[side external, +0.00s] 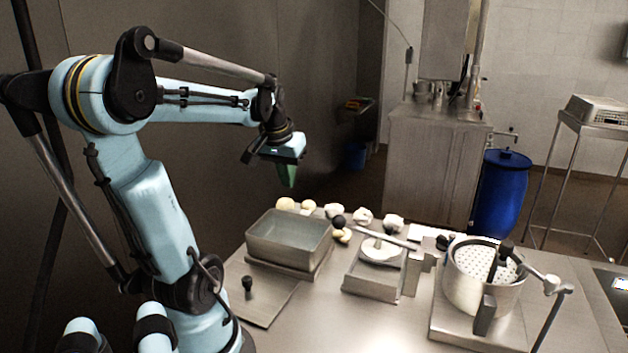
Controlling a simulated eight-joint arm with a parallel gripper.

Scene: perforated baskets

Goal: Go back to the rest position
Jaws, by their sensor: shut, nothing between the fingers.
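My gripper (287,175) hangs at the end of my light blue arm, pointing down, with green fingers closed together and nothing in them. It is in the air above and behind the rectangular metal bin (290,255), apart from everything on the table. The finger detail is small in this view.
Several pale round lumps (333,210) lie behind the bin. A press-like metal stand (375,280) with a pale piece on it is mid-table. A pot with a perforated basket (470,300) stands at right. A flat metal plate with a black knob (255,300) lies in front of the bin.

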